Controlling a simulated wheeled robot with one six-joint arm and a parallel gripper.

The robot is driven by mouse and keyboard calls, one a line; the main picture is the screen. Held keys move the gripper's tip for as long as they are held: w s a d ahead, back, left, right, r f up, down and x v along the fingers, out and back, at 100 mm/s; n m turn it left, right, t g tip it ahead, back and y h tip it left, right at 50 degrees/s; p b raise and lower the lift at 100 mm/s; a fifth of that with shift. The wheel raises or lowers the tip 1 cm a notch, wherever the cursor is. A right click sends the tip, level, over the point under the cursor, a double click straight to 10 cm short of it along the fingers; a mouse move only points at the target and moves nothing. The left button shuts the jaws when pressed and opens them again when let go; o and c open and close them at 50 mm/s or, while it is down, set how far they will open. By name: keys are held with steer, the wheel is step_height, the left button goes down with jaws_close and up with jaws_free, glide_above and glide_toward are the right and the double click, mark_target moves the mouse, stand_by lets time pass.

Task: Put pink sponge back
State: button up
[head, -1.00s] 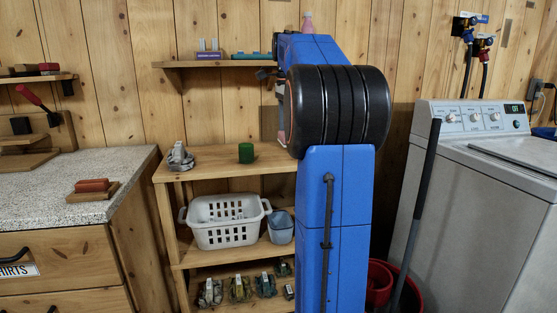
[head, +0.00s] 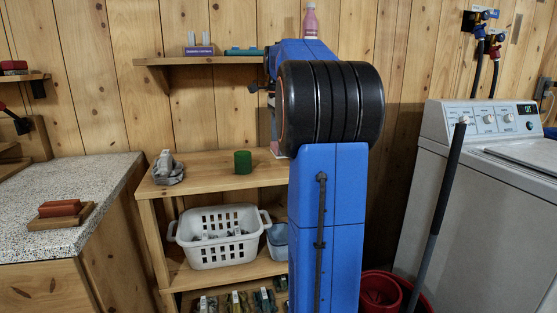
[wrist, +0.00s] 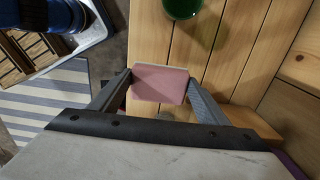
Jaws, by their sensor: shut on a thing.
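The pink sponge (wrist: 160,84) is a flat, dull pink block in the wrist view. My gripper (wrist: 159,77) is shut on it, with one finger at each of its ends. Behind it in that view is the planked wooden shelf top (wrist: 233,45), and the sponge overlaps its left edge. I cannot tell the height of the sponge above it. In the head view my blue arm hides most of the gripper, and I cannot clearly make out the sponge there.
A green cylinder (head: 243,162) and a grey bundle (head: 168,170) stand on the shelf unit's top. A white basket (head: 215,250) is below. A wall shelf (head: 200,61) holds small items and a pink bottle (head: 310,22). A red block (head: 60,208) is on the counter; a washer (head: 490,190) stands right.

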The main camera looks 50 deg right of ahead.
steer(key=shift+f, duration=2.8)
steer(key=shift+f, duration=0.1)
steer(key=o, duration=1.1)
step_height(320, 180, up, 12)
steer(key=shift+r, duration=0.15)
steer(key=shift+a, duration=0.1)
